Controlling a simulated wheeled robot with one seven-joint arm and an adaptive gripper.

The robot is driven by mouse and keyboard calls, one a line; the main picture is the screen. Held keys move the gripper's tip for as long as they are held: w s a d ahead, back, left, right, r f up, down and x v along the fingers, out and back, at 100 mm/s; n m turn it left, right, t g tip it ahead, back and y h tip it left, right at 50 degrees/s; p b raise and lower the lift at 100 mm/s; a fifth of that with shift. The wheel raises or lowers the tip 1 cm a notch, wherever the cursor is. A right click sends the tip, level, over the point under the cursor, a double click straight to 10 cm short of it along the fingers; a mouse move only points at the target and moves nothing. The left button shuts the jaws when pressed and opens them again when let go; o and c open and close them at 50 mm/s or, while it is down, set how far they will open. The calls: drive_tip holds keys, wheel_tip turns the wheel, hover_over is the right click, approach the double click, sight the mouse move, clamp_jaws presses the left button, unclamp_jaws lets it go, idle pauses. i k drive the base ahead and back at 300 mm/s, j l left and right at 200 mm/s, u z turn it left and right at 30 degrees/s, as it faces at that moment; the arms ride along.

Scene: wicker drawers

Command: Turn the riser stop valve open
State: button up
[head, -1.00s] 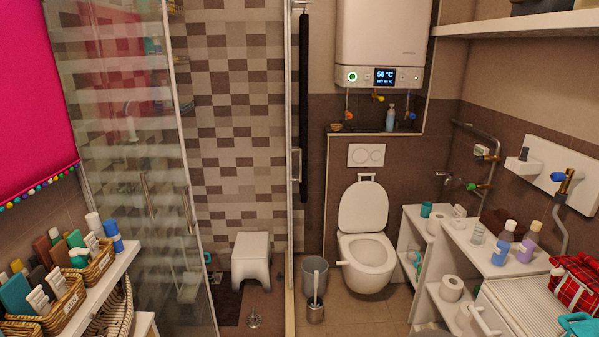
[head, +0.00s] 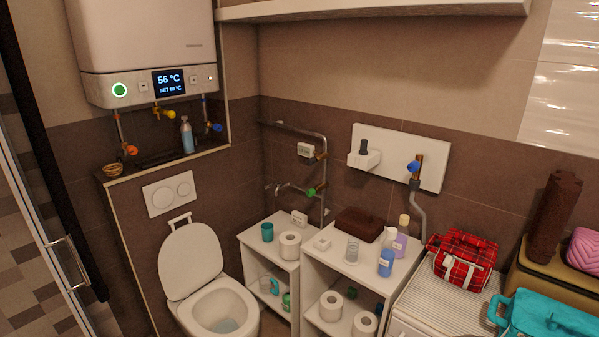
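Several valves show in the head view, and I cannot read which one is the riser stop valve. A grey pipe (head: 323,190) bends down the right wall. On it are a brass fitting (head: 321,156) beside a small white tag (head: 304,150), and a green-handled valve (head: 312,191) lower down. A blue-handled brass valve (head: 414,168) sits on a white wall panel (head: 434,150), above a grey hose. Under the boiler are a yellow-handled valve (head: 163,113), a blue-handled valve (head: 215,127) and a red-orange one (head: 131,149). My gripper is not in view.
The toilet (head: 190,257) stands left of white shelves (head: 330,262) holding bottles, a brown box and rolls. The boiler (head: 145,45) hangs upper left.

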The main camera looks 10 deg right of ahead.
sight(311, 192)
drive_tip(key=i+j+z, duration=0.25)
drive_tip(key=i+j, duration=0.15)
drive_tip(key=i, duration=0.3)
drive_tip(key=i+j+z, duration=0.1)
drive_tip(key=i+j, duration=0.15)
drive_tip(key=i, duration=0.25)
drive_tip(key=i+j+z, duration=0.1)
drive_tip(key=i+j, duration=0.2)
drive_tip(key=i, duration=0.25)
